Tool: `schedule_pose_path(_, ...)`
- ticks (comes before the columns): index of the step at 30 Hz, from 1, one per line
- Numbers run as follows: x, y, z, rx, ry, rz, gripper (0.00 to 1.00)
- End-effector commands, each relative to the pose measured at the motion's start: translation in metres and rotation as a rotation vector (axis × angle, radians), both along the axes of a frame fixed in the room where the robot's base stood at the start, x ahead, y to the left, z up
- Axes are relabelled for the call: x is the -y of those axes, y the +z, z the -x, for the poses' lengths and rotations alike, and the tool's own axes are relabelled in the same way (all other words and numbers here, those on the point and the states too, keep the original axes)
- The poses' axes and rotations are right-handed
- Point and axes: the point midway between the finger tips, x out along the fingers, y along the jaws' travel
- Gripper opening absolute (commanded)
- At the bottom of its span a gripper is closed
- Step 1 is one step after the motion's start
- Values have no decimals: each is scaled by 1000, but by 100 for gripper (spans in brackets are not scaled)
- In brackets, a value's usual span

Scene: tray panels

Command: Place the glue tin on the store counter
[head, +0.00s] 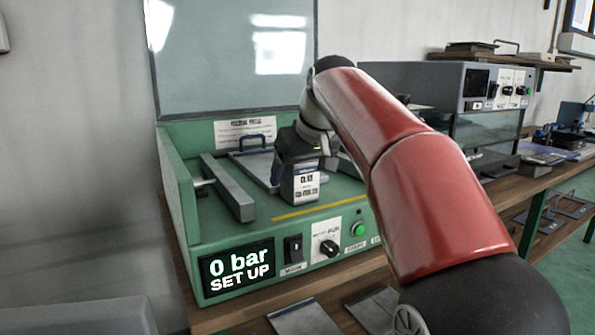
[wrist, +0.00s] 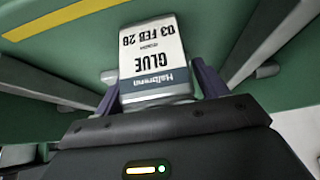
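The glue tin (head: 303,184) is a dark tin with a white label, inside the open green machine in the head view. In the wrist view the tin (wrist: 152,62) shows a label reading "Halbrenn GLUE 03 FEB 28", upside down in the picture. My gripper (wrist: 158,88) has a purple finger on each side of the tin and looks shut on it. In the head view my gripper (head: 302,150) is over the machine's bed, partly hidden behind the tin. I cannot tell whether the tin touches the bed. I cannot pick out the store counter for certain.
The green machine (head: 180,205) has its lid (head: 235,65) raised, a grey bar (head: 228,188) inside and a display (head: 238,268) reading "0 bar SET UP". A grey cabinet (head: 440,82) stands right. A wooden shelf (head: 545,62) hangs behind it. Panels lie on the bench below.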

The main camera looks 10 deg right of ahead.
Motion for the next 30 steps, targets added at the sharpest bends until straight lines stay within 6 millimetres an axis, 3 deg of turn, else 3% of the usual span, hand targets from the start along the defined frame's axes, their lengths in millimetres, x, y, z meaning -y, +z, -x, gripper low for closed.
schedule_pose_path(12,1,9,2,2,-1,0,76)
schedule_pose_path(24,15,78,43,3,-1,1,76)
schedule_pose_path(30,19,99,57,1,0,0,76)
